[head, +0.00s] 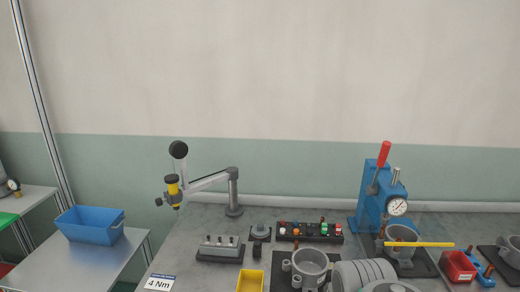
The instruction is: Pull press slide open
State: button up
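The blue press (372,197) stands at the right of the bench in the head view, with a red lever (384,154) pointing up and a round dial gauge (397,207) on its front. A grey cup-shaped part (402,236) sits on a dark base at the foot of the press. A yellow bar (430,245) runs level across the front of this part. The press slide cannot be made out clearly, so I cannot tell its position. My gripper is not in view. Grey rounded shapes at the bottom edge look like my arm, but I cannot be sure.
A second grey cup part (309,264), a yellow bin (250,281), a red bin (459,266) and a black rack (310,232) stand on the grey bench. A jointed arm tool (205,182) rises at the left. A blue crate (90,225) stands on the side table.

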aim_at(424, 268)
jog(key=u, duration=0.05)
jog(key=k, duration=1.05)
jog(key=z, duration=1.1)
jog(key=i, duration=0.7)
jog(key=u, duration=0.65)
jog(key=i, duration=0.6)
jog(key=u, duration=0.7)
